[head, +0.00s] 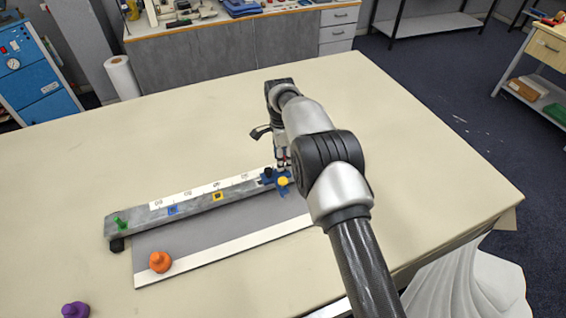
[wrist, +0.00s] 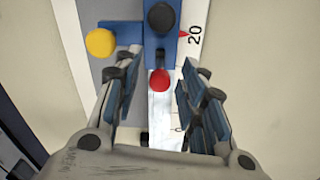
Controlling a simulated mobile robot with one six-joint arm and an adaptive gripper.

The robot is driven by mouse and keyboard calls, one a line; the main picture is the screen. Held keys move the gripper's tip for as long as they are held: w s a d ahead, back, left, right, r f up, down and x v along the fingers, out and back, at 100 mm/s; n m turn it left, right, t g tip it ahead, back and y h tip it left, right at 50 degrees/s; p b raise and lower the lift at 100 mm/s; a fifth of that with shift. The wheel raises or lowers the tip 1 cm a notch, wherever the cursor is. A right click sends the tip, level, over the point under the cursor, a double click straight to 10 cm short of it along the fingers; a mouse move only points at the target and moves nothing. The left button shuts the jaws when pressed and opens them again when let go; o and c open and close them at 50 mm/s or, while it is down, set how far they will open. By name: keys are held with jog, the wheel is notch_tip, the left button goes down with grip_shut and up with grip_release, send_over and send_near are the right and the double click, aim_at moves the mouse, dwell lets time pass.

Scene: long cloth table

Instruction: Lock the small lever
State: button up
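A blue slider block (head: 267,181) sits on a grey metal rail (head: 140,226) with a white number scale. In the wrist view the blue block (wrist: 157,40) carries a black round knob (wrist: 162,17), a yellow knob (wrist: 100,43) to the left and a small red-tipped part (wrist: 159,80) below. The red tip looks like the small lever, but I cannot tell whether it is locked. My gripper (wrist: 159,90) is open, its two fingers on either side of the red tip with visible gaps. In the head view my arm partly hides the gripper and rail end.
A grey board (head: 210,239) with a white edge lies in front of the rail. An orange knob (head: 160,261) stands on its left corner, a green knob (head: 121,223) on the rail's left end, and a purple one (head: 75,310) nearer. The cloth table (head: 420,130) is clear behind and right.

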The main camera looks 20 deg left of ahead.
notch_tip(320, 180, up, 9)
jog(key=shift+a, duration=0.15)
jog(key=shift+c, duration=0.2)
jog(key=shift+c, duration=0.6)
jog(key=r+n+y+b, duration=0.1)
jog(key=n+b, duration=0.2)
jog(key=n, duration=0.3)
jog(key=n+t+y+b, duration=0.3)
jog(key=n+b, duration=0.4)
jog(key=n, duration=0.9)
send_near(284, 157)
jog(key=b+x, duration=0.1)
jog(key=x, duration=0.3)
jog(key=b+x, duration=0.1)
jog(key=x, duration=0.3)
jog(key=b+x, duration=0.1)
jog(key=x, duration=0.3)
jog(key=shift+s+d+f+b, duration=0.2)
jog(key=shift+s+f+b, duration=0.15)
jog(key=shift+f, duration=0.2)
jog(key=shift+c, duration=0.4)
